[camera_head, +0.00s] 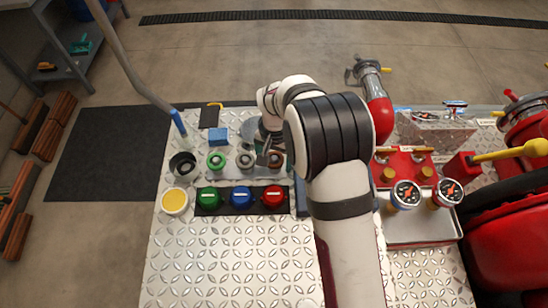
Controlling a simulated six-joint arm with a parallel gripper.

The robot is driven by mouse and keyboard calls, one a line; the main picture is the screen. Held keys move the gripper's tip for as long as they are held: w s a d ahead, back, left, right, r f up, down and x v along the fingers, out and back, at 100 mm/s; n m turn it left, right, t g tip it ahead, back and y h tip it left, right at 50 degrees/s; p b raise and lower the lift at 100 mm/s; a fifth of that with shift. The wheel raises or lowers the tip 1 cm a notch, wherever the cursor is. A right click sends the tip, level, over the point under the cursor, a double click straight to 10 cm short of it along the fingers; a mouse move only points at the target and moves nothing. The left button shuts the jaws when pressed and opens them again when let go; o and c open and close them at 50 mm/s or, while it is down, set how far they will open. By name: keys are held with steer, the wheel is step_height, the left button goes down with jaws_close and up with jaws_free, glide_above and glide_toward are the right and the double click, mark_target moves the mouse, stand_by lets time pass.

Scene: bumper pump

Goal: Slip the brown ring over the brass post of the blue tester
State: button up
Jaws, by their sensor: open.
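A brown ring (275,160) sits at the right end of a row of rings on a grey tray. My gripper (266,154) is open, close above and beside the brown ring, and partly covers it. I cannot tell whether they touch. A blue edge (302,199) shows just left of my arm. It may be part of the blue tester, but most of it is hidden behind my arm. I cannot make out a brass post on it.
A green ring (215,160) and a grey ring (245,162) lie left of the brown one. In front is a black panel with green, blue and red knobs (272,197). A red unit (405,165), gauges (407,194) and a metal tray stand right of my arm. The front left tabletop is clear.

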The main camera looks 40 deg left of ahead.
steer(key=c, duration=0.9)
steer(key=shift+r, duration=2.55)
steer(key=w+d+r+m, duration=0.1)
steer(key=w+d+m, duration=0.1)
steer(key=w, duration=0.1)
steer(key=w+d+r+m, duration=0.2)
steer(key=w, duration=0.1)
steer(key=w+d+r+m, duration=0.2)
steer(key=w, duration=0.1)
steer(key=shift+w+r+m, duration=0.2)
steer(key=shift+m, duration=0.2)
steer(key=shift+w+d, duration=0.2)
steer(key=shift+w, duration=0.05)
steer(key=shift+f, duration=1.85)
